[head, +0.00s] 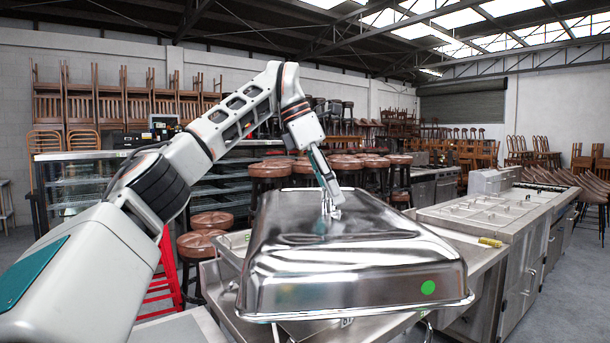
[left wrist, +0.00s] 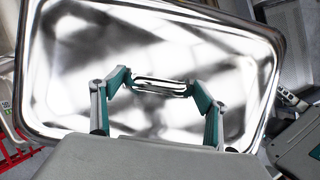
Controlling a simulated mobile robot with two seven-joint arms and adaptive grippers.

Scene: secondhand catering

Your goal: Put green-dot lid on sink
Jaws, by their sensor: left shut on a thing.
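The lid (head: 345,262) is a large shiny steel chafing-dish cover with a green dot (head: 428,287) on its front right corner. It hangs in the air in front of me, dome up and slightly tilted. My left gripper (head: 331,205) is shut on the handle at its top. The left wrist view shows the lid (left wrist: 75,70) from above, with the handle (left wrist: 160,86) between the fingertips of my left gripper (left wrist: 159,87). The steel counter below is partly hidden by the lid, and I cannot make out a sink basin. My right gripper is not in view.
A steel counter (head: 462,258) runs under and right of the lid, with a small yellow object (head: 490,242) on it. A long steel unit (head: 490,214) with lidded wells stands at right. Brown stools (head: 270,172) stand behind, and a red step frame (head: 160,285) at left.

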